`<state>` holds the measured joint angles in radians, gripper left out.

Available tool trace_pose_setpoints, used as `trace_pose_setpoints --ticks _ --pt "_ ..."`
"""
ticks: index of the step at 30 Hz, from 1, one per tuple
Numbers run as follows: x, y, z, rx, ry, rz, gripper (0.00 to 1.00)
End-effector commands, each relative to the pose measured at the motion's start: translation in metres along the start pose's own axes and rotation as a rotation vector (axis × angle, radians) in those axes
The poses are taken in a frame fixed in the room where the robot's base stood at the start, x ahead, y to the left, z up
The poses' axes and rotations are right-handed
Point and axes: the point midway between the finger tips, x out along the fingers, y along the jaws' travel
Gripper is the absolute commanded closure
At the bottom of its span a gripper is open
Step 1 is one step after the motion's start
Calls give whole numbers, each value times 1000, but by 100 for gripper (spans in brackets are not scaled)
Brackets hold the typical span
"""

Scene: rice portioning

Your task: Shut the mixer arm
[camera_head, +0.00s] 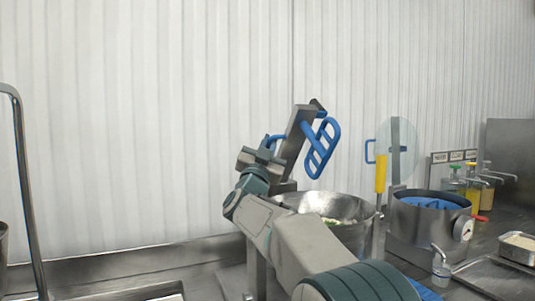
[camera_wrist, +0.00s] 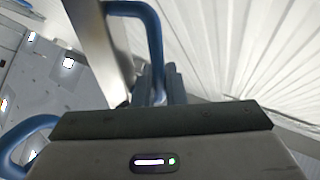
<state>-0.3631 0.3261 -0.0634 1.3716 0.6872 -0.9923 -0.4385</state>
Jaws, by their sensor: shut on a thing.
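The mixer arm (camera_head: 297,135) is a grey metal bar, raised and tilted above the steel mixing bowl (camera_head: 330,207). A blue paddle (camera_head: 321,148) hangs off its right side, clear of the bowl. A blue handle (camera_head: 275,138) sits on its left side. My gripper (camera_head: 265,158) is shut on this handle. In the wrist view the handle (camera_wrist: 154,35) curves down to my fingers (camera_wrist: 157,88), next to the metal bar (camera_wrist: 96,40). The fingertips are partly hidden behind the gripper body. The bowl holds some green food, and my arm covers part of its front.
Right of the bowl are a yellow-handled tool (camera_head: 381,173), a pot (camera_head: 430,216) with a blue insert and dial, pump bottles (camera_head: 473,185) and a small tray (camera_head: 519,247). The corrugated wall (camera_head: 150,120) stands behind. The air left of the mixer is free.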

Motion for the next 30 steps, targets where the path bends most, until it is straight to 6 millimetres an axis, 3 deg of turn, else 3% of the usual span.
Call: trace_pose_setpoints --ticks 18,19,30 --pt "-3 1 0 13 16 0 100" --pt "-3 1 0 13 16 0 83" --pt "-3 -1 -1 14 17 -2 83"
